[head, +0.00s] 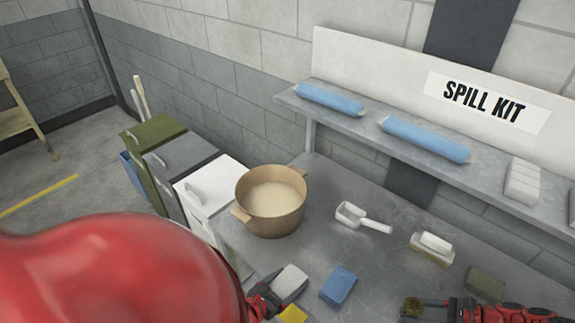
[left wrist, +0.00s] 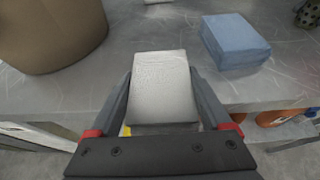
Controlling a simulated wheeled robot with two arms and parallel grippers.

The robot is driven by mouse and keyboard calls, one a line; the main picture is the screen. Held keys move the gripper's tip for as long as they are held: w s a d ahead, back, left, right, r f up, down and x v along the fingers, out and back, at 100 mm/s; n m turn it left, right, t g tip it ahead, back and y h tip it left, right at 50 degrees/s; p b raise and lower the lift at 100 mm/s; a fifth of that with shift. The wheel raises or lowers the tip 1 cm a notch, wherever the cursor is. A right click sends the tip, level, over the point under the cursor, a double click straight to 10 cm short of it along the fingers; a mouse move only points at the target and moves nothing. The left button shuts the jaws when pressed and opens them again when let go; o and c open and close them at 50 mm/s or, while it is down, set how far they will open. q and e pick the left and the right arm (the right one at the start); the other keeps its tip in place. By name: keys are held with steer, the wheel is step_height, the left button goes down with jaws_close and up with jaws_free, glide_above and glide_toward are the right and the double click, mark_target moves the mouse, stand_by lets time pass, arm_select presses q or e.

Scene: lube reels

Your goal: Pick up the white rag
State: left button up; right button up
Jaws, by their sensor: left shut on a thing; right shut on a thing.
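The white rag (head: 291,282) is a folded, pale block at the front edge of the metal table. My left gripper (head: 272,296) is shut on it. In the left wrist view the rag (left wrist: 162,85) sits between the two fingers (left wrist: 163,105), one along each side. I cannot tell whether it touches the table or hangs just above it. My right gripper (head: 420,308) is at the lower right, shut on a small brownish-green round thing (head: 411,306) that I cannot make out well.
A blue folded rag (head: 338,285) lies right of the white one, and a yellow one (head: 293,314) shows below it. A tan tub (head: 270,200), a white scoop (head: 362,218), a brush (head: 432,247) and a green block (head: 486,283) stand farther back. Bins (head: 207,190) stand left.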

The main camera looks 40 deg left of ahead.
arm_select(q)
steer(key=shift+r, duration=0.6)
steer(key=shift+s+a+r, duration=0.1)
steer(key=shift+r, duration=0.55)
steer(key=shift+s+a+r, duration=0.1)
steer(key=shift+r, duration=0.5)
steer(key=s, duration=1.7)
steer(key=shift+s+d, duration=0.3)
steer(key=shift+d, duration=0.1)
steer(key=shift+f, duration=0.1)
